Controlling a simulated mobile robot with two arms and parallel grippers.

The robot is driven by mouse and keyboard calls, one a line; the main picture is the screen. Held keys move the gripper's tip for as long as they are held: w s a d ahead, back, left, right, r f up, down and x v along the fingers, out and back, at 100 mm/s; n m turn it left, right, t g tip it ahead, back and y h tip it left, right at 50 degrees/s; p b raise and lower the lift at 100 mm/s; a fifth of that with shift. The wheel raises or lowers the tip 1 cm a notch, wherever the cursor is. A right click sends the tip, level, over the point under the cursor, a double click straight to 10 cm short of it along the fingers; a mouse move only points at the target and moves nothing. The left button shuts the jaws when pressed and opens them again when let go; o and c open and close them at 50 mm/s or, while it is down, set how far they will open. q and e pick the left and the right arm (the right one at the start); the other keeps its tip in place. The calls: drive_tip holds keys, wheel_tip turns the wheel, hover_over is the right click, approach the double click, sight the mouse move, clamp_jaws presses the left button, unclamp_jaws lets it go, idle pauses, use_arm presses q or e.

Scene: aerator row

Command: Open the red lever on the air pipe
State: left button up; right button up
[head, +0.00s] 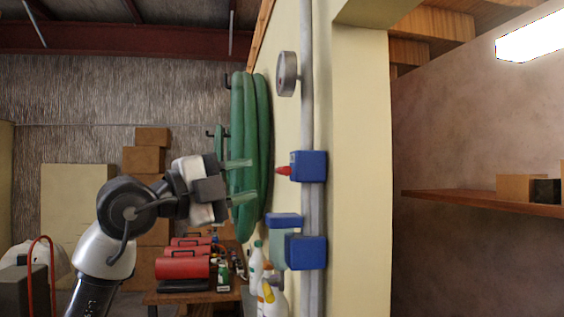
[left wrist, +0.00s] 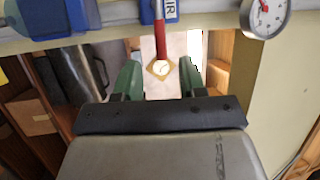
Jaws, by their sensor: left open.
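The red lever (head: 284,171) sticks out to the left from a blue valve body (head: 308,166) on the grey vertical air pipe (head: 307,115). In the left wrist view the lever's end appears between the fingers (left wrist: 160,80); I see no contact. My right gripper is not in view.
A round gauge (head: 287,73) sits on the pipe above. A lower blue unit (head: 305,251) with a pale green bowl is below. A green coiled hose (head: 243,150) hangs behind my gripper. Red toolboxes (head: 183,268) and bottles (head: 257,262) stand lower left.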

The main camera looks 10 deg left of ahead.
sight(279, 172)
use_arm(q)
drive_tip(key=p+x, duration=0.1)
drive_tip(key=x, duration=0.2)
drive_tip(key=p+x, duration=0.2)
drive_tip(key=x, duration=0.1)
drive_tip(key=shift+d+r, duration=0.3)
drive_tip(key=shift+d, duration=0.05)
drive_tip(key=shift+w+d+p, duration=0.45)
drive_tip(key=shift+p, duration=0.1)
drive_tip(key=shift+w+d, duration=0.1)
drive_tip(key=shift+w, duration=0.05)
drive_tip(key=shift+f, duration=0.1)
drive_tip(key=shift+c, duration=0.2)
drive_tip(key=c, duration=0.7)
clamp_jaws()
